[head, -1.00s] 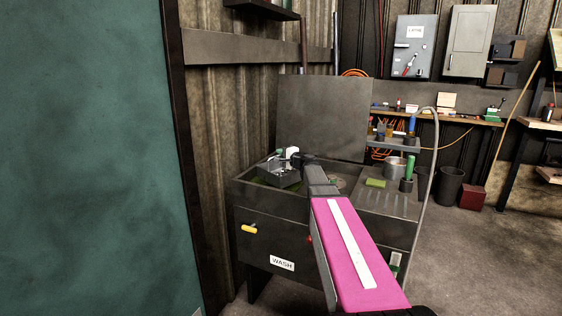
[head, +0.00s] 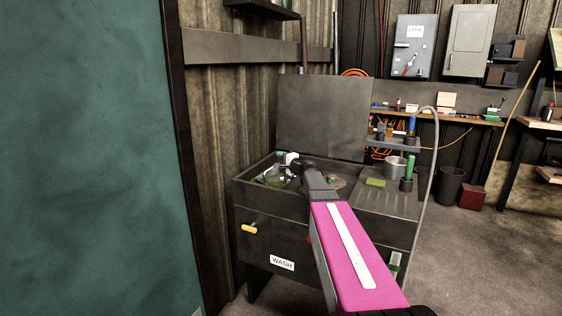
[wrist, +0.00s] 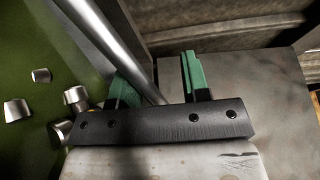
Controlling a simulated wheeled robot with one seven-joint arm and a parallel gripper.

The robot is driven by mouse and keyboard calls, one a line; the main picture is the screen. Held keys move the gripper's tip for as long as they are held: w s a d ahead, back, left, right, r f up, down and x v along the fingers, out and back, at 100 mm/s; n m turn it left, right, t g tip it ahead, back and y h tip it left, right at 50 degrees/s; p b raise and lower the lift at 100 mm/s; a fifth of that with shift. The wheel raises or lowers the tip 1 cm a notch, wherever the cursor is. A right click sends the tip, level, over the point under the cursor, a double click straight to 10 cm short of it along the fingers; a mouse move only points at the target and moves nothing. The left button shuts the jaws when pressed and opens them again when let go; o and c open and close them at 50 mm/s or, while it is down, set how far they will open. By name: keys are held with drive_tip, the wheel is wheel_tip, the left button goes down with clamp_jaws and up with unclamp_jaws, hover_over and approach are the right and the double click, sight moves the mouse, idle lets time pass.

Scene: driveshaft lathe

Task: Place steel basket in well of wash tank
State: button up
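The wash tank (head: 275,206) is a dark steel cabinet labelled WASH, with a sunken well at its left. The steel basket is mostly out of sight down in the well in the head view, partly behind my gripper. In the wrist view a thick steel bar (wrist: 112,42), which looks like the basket's handle, runs slantwise between my gripper's (wrist: 158,75) green fingers. The fingers stand well apart, with a gap between the bar and the right finger. Several small metal parts (wrist: 17,110) lie over a green surface at left. I cannot tell whether the bar touches the left finger.
A raised lid panel (head: 320,118) stands behind the tank. The drainboard at right holds a green sponge (head: 376,183), a metal pot (head: 395,167) and a dark holder with a green-handled tool (head: 408,172). A hose (head: 433,150) arches at the right edge. A teal panel (head: 85,150) fills the left.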

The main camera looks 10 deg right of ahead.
drive_tip(key=shift+r, duration=0.15)
drive_tip(key=v, duration=1.2)
drive_tip(key=shift+a, duration=0.1)
